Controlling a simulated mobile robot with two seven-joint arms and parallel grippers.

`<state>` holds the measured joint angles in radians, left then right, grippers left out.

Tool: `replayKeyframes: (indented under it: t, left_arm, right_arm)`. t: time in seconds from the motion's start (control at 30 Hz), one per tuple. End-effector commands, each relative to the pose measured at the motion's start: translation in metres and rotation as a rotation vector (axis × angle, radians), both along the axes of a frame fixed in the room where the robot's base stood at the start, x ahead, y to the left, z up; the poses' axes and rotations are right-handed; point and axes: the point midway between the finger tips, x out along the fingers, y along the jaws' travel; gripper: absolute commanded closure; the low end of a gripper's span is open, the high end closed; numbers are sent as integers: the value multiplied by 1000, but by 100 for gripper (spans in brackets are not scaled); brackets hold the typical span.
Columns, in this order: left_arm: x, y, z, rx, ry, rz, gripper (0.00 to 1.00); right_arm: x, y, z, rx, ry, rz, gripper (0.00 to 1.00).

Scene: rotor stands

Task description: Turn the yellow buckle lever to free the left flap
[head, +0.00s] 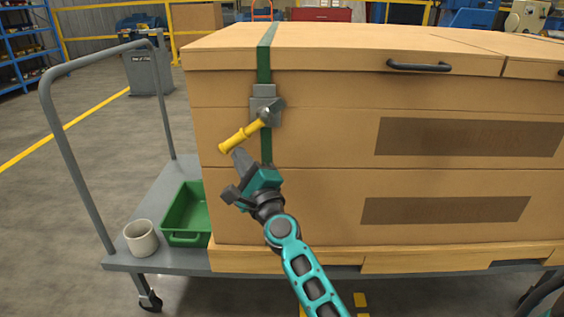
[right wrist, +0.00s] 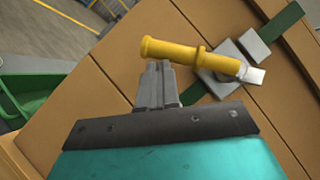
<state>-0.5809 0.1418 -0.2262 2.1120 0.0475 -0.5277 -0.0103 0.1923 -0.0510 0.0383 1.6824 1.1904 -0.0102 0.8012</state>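The yellow buckle lever (head: 241,136) slants down to the left from its grey buckle (head: 265,104) on the front of the large tan crate (head: 310,130). The green strap (head: 264,66) runs from the lid down through the buckle. The left flap (head: 340,48) lies flat and closed under the strap. My right gripper (head: 239,155) is just below the lever's outer part. In the right wrist view its fingers (right wrist: 157,68) are together, with their tips at the lower edge of the yellow handle (right wrist: 180,53), not around it. Contact is unclear. My left gripper is out of view.
The crate stands on a grey cart (head: 160,195) with a tall tube handle (head: 70,150). A black handle (head: 419,67) is on the left flap's front edge.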

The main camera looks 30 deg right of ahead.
Motion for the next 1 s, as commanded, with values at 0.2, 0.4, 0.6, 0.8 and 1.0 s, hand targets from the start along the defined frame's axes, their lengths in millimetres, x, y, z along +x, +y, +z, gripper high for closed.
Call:
replayKeyframes:
  t: [0.2,0.4,0.6,0.8,1.0]
  left_arm:
    - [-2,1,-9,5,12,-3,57]
    - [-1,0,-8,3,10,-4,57]
    - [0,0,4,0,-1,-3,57]
    - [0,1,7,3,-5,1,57]
    - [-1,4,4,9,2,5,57]
  right_arm:
    - [6,9,4,68,-45,3,100]
    - [10,16,14,126,-74,1,100]
    - [14,23,26,121,-73,1,100]
    - [17,28,34,120,-72,2,100]
    - [19,31,38,120,-72,2,100]
